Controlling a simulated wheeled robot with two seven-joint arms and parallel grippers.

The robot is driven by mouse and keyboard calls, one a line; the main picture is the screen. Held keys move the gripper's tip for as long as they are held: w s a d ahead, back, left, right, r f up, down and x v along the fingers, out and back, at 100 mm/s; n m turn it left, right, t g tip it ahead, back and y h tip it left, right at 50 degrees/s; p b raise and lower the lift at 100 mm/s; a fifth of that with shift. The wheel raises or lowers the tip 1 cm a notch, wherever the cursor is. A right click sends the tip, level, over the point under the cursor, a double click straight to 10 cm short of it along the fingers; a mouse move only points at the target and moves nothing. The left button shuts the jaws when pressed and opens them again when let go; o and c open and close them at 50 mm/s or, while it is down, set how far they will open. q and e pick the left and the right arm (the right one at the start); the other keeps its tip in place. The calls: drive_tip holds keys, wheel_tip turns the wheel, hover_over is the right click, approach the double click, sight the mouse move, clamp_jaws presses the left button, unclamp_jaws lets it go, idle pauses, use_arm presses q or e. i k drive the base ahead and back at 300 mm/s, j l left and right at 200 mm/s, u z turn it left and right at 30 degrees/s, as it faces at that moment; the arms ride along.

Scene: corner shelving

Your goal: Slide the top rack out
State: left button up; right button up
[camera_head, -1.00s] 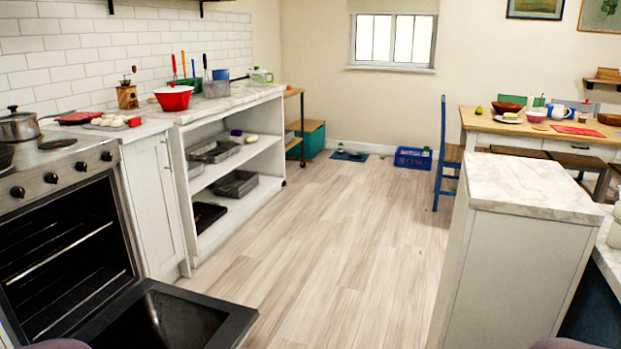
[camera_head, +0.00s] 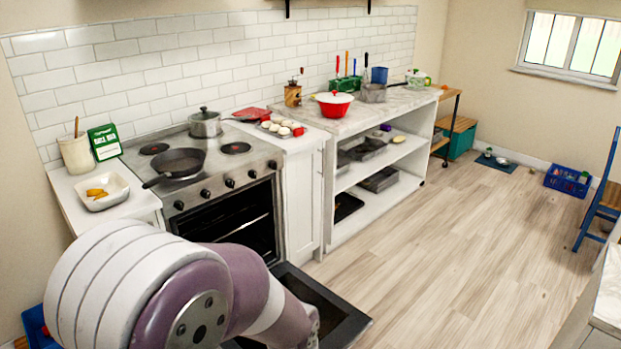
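The oven (camera_head: 228,190) stands against the tiled wall at left centre, with its door (camera_head: 335,308) folded down open. Inside the dark cavity, a thin bright rack edge (camera_head: 245,227) crosses from lower left to upper right. It looks like the upper rack and lies inside the oven; any lower rack cannot be made out. My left arm, purple and white, fills the lower left and covers the lower oven front and part of the door. My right arm and gripper are not in view.
A black frying pan (camera_head: 175,165) and a steel pot (camera_head: 205,123) sit on the stovetop. A white dish (camera_head: 102,191) with yellow food is on the left counter. Open shelving (camera_head: 375,185) stands to the right. The wooden floor (camera_head: 440,260) there is clear.

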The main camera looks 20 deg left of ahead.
sight(228, 234)
drive_tip(key=k+u, duration=0.35)
drive_tip(key=k+j+u, duration=0.15)
drive_tip(key=k+u, duration=0.2)
drive_tip(key=i+l+u, duration=0.2)
drive_tip(key=i+u, duration=0.2)
drive_tip(key=i, duration=0.15)
drive_tip(key=i+l+u, duration=0.35)
drive_tip(key=i, duration=0.2)
drive_tip(key=i+l+u, duration=0.4)
drive_tip(key=i+l, duration=0.35)
drive_tip(key=l, duration=0.1)
